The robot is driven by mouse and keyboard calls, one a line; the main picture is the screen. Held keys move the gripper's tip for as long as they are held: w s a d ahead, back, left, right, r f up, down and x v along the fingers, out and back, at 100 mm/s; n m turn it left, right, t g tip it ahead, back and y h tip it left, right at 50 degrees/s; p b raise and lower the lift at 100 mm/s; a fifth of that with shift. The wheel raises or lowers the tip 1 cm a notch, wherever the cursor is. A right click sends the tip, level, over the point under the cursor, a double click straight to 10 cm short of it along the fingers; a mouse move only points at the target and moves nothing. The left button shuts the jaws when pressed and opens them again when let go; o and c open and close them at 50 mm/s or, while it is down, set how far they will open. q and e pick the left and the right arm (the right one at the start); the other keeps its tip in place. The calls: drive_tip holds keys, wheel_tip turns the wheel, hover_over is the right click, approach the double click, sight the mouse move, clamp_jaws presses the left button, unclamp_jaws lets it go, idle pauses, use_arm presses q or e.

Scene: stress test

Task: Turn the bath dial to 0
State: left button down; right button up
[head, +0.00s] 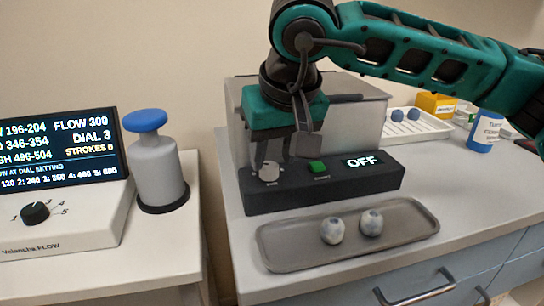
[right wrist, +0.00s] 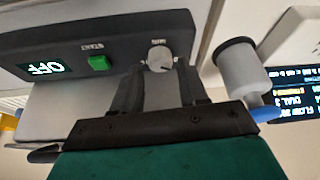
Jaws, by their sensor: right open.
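The bath dial is a pale round knob (head: 268,171) at the left end of the black control panel (head: 330,188) on the grey bath's front. In the right wrist view the knob (right wrist: 160,57) shows just beyond and between my fingertips. My right gripper (head: 276,158) is open, pointing down over the knob; it also shows in the right wrist view (right wrist: 160,76). I cannot tell whether the fingers touch the knob. The dial's setting cannot be read. A green button (head: 317,167) and a display reading OFF (head: 363,161) sit to its right. My left gripper is not in view.
A grey tray (head: 290,259) with two speckled balls lies in front of the panel. Left stand a Velancha FLOW unit (head: 70,228) with a numbered black knob, its screen (head: 65,148), and a blue-topped grey bottle (head: 158,175). A white rack and blue bottle (head: 484,130) stand back right.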

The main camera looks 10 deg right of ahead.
drive_tip(key=p+v, duration=0.2)
drive_tip(key=v, duration=0.8)
drive_tip(key=shift+s, duration=0.1)
drive_tip(key=shift+r, duration=0.1)
